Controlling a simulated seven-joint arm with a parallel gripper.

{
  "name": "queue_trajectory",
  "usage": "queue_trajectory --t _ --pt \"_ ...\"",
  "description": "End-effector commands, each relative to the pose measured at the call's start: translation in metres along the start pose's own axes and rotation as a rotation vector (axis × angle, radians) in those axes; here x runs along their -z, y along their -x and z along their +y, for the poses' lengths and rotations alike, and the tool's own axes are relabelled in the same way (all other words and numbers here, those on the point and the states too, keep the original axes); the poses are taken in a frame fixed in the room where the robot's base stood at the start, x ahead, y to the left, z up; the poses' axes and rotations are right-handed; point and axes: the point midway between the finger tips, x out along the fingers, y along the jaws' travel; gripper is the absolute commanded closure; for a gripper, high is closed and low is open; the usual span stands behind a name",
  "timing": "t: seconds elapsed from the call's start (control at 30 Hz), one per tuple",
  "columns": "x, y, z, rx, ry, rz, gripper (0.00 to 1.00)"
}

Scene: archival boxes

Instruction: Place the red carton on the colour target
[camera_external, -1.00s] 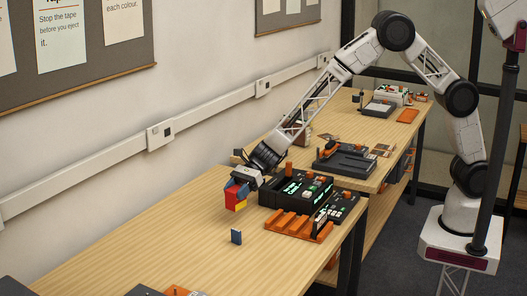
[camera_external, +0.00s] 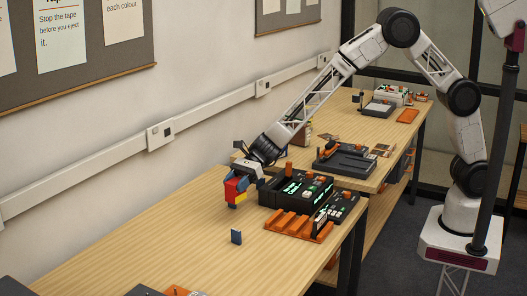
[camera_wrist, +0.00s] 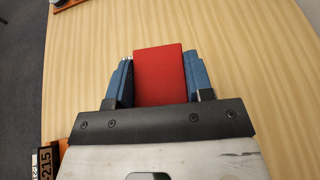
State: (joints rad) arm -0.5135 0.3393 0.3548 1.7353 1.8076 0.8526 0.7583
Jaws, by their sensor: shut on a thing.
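The red carton (camera_wrist: 160,75) is held between the two blue fingers of my gripper (camera_wrist: 159,78) in the wrist view. In the external view the red carton (camera_external: 232,190) hangs at my gripper (camera_external: 238,186) above the wooden bench, left of the black device. A yellow patch shows just below the red; I cannot tell whether it is part of the carton. I cannot make out a colour target for certain.
A black device with lit displays (camera_external: 290,192) stands right of the gripper, with an orange slotted rack (camera_external: 297,227) in front of it. Bare wood (camera_external: 150,250) lies to the left. More equipment (camera_external: 345,160) stands on the bench behind.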

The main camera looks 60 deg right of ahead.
Motion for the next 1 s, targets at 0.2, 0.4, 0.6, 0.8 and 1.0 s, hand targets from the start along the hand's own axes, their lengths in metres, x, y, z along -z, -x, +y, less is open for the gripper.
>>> queue_trajectory --t 0.2,0.4,0.6,0.8,1.0 --pt "0.000 0.000 0.000 0.000 0.000 0.000 0.77" --pt "0.003 0.009 -0.006 0.010 -0.004 0.000 0.77" --pt "0.014 0.036 -0.023 0.039 -0.016 0.000 0.77" --pt "0.031 0.081 -0.048 0.087 -0.035 0.001 0.77" --pt "0.051 0.132 -0.072 0.141 -0.058 0.002 0.77"
